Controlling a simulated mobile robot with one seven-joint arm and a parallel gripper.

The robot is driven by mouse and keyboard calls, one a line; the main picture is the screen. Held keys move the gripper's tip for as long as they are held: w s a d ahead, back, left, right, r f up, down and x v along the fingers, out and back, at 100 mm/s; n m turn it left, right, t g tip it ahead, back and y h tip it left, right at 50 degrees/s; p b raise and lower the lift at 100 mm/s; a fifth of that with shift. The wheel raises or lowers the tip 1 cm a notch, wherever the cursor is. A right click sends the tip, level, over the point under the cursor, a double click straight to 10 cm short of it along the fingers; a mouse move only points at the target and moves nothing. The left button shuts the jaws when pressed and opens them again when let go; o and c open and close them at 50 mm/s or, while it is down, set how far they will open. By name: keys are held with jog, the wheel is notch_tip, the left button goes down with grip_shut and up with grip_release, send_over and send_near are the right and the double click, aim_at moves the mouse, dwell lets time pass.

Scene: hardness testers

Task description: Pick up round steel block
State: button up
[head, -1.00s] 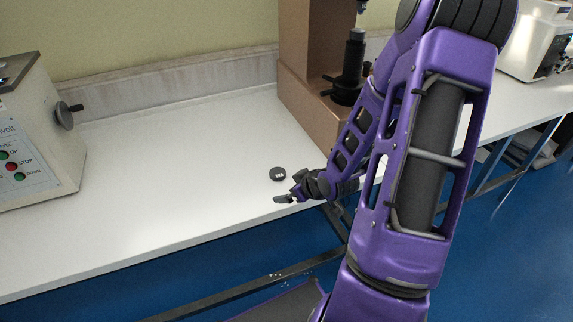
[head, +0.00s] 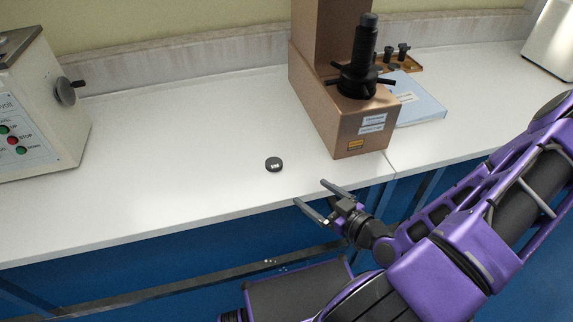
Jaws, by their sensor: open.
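The round steel block (head: 274,164) is a small dark disc with a pale label on top. It lies flat on the white bench top (head: 180,170), left of the brown tester's base and in from the front edge. My gripper (head: 309,193) is open and empty at the bench's front edge, to the lower right of the block. Its two fingers point up and left and are apart from the block. Nothing hides the block.
A brown hardness tester (head: 345,125) with a black spindle stands right of the block. Behind it are a blue folder (head: 418,103) and a wooden tray (head: 408,63) with small parts. A beige machine (head: 45,110) stands at the left. The bench around the block is clear.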

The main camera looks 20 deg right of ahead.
send_near(274, 163)
jog(key=shift+w+a+f, duration=0.15)
jog(key=shift+w+a, duration=0.7)
jog(key=shift+w, duration=0.1)
jog(key=shift+d+x, duration=0.2)
jog(key=shift+x, duration=1.35)
jog(key=shift+d+x, duration=0.2)
jog(key=shift+x, duration=1.35)
jog(key=shift+w+f, duration=0.1)
jog(key=shift+w, duration=0.05)
grip_shut()
